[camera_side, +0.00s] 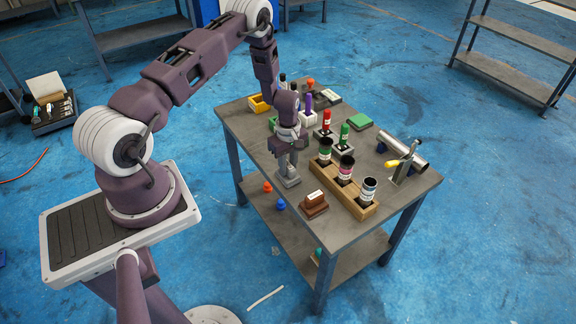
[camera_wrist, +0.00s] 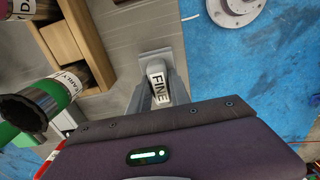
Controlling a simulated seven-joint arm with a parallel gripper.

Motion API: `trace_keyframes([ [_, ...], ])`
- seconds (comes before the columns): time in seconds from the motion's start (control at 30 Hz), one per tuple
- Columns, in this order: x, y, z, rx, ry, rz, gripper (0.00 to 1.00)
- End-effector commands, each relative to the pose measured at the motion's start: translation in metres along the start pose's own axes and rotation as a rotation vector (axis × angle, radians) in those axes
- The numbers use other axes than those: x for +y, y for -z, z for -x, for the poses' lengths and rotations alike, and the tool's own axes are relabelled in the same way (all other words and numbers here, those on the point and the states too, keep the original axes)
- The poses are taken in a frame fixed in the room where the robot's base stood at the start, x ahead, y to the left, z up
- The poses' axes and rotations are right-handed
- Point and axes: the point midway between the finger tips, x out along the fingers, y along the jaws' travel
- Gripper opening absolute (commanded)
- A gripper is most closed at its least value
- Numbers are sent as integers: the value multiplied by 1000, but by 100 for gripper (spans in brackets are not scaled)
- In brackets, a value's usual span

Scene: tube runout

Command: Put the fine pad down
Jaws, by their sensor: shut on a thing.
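The fine pad (camera_wrist: 158,85) is a small grey block with a white top marked FINE. It sits between the two fingers of my gripper (camera_wrist: 160,97), which is shut on it. In the side view my gripper (camera_side: 289,163) points down over the table's near left edge, with the grey pad (camera_side: 289,180) below its fingers. The pad looks upright and at or just above the tabletop; I cannot tell whether it touches. The fingers hide part of the pad.
A brown block with a white label (camera_side: 314,204) is close by on the right. A wooden rack (camera_side: 362,211) holds three cans. A metal tube (camera_side: 403,151) lies farther right. Red (camera_side: 326,122) and green (camera_side: 344,135) markers stand behind. The table edge is close to my gripper.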

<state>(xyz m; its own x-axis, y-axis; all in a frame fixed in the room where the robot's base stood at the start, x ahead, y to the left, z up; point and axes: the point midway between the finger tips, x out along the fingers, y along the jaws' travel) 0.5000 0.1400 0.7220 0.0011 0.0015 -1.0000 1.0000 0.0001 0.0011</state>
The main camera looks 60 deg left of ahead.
Motion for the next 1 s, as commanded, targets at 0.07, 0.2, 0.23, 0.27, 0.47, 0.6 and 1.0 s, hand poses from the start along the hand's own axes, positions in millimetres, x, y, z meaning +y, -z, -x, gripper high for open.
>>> trace_keyframes([
  [0.07,0,0,-2,0,1,0,0],
  [0.2,0,0,-2,0,1,0,43],
  [0.23,0,0,-2,0,1,0,45],
  [0.27,0,0,-2,0,1,0,45],
  [0.47,0,0,-2,0,1,0,45],
  [0.6,0,0,5,1,-1,0,45],
  [1.0,1,0,98,2,-3,-1,45],
])
